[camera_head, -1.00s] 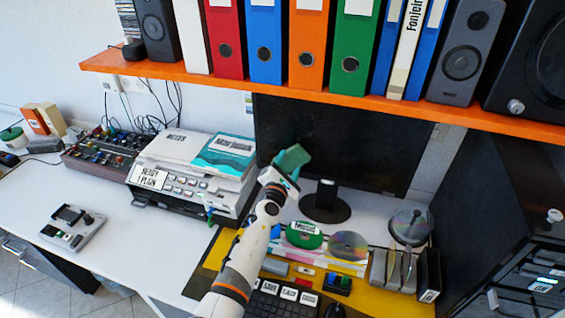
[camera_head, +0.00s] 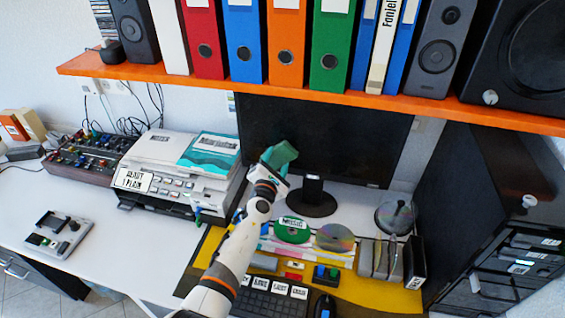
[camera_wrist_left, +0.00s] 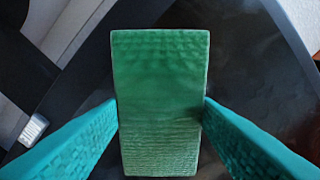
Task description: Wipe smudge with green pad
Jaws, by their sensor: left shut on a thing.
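The green pad (camera_head: 284,152) is a small block, held tilted in front of the dark monitor screen (camera_head: 345,135) at its lower left part. My left gripper (camera_head: 276,161) is shut on the pad. In the left wrist view the pad (camera_wrist_left: 160,110) stands between the two teal fingers, with the dark screen behind it. A faint greyish, cloudy patch (camera_wrist_left: 240,65) shows on the dark surface right of the pad there. It may be the smudge; the head view does not show it clearly. Whether the pad touches the screen I cannot tell. My right gripper is not in view.
The monitor stand (camera_head: 312,197) is just below the pad. A printer (camera_head: 185,170) stands left of my arm. An orange shelf (camera_head: 300,97) with binders runs above the screen. Discs (camera_head: 335,237), a keyboard (camera_head: 270,300) and a spindle (camera_head: 396,215) lie below and right.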

